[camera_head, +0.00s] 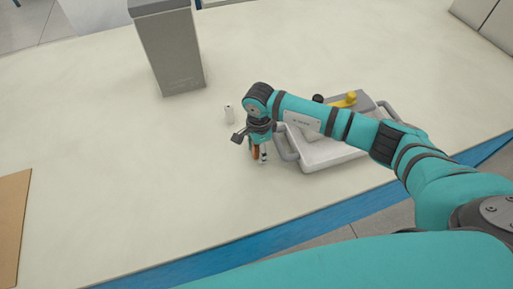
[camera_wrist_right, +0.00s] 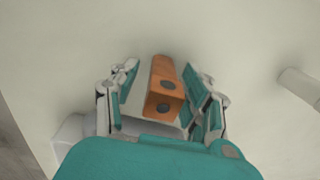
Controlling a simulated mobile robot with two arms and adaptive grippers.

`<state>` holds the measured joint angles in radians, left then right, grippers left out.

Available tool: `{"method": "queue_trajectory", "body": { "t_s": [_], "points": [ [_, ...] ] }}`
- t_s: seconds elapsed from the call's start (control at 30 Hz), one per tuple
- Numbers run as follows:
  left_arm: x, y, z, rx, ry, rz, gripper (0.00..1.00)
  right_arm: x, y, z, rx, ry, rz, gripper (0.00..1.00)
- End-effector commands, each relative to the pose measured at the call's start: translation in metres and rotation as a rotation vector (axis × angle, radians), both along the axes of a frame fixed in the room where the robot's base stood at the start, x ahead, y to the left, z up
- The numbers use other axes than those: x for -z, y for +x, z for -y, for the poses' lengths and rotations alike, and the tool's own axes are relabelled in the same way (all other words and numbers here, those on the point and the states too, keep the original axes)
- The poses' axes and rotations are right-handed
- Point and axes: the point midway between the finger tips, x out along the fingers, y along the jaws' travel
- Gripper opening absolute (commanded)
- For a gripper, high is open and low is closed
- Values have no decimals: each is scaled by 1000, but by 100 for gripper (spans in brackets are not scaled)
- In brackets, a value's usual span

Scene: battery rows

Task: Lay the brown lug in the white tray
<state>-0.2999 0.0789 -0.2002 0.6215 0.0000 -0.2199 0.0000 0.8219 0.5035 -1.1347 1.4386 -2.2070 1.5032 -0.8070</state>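In the head view the lug (camera_head: 255,153) shows partly behind the right gripper (camera_head: 259,155), low over the table. The white tray (camera_head: 315,157) with grey handles stands just right of the gripper, partly hidden by my right arm. My left gripper is not in view.
A tall grey box (camera_head: 172,52) stands farther back. A yellow part (camera_head: 344,100) and a dark knob (camera_head: 318,98) show at the tray, behind my arm. A brown board (camera_head: 12,225) lies at the left. The table's left middle is clear.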

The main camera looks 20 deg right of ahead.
Motion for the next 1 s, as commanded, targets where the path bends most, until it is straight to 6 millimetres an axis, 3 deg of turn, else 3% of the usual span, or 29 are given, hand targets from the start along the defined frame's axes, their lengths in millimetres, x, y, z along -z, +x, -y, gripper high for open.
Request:
{"method": "queue_trajectory", "body": {
  "t_s": [0.03, 0.33, 0.77, 1.0],
  "points": [
    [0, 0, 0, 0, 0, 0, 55, 0, 0, 0, 0, 0, 0, 38],
    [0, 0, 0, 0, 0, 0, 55, 0, 0, 0, 0, 0, 0, 0],
    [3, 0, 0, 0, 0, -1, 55, -5, 1, 0, 0, -1, 1, 0],
    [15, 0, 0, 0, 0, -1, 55, -29, 2, 0, -1, 0, 5, 0]
  ]
}}
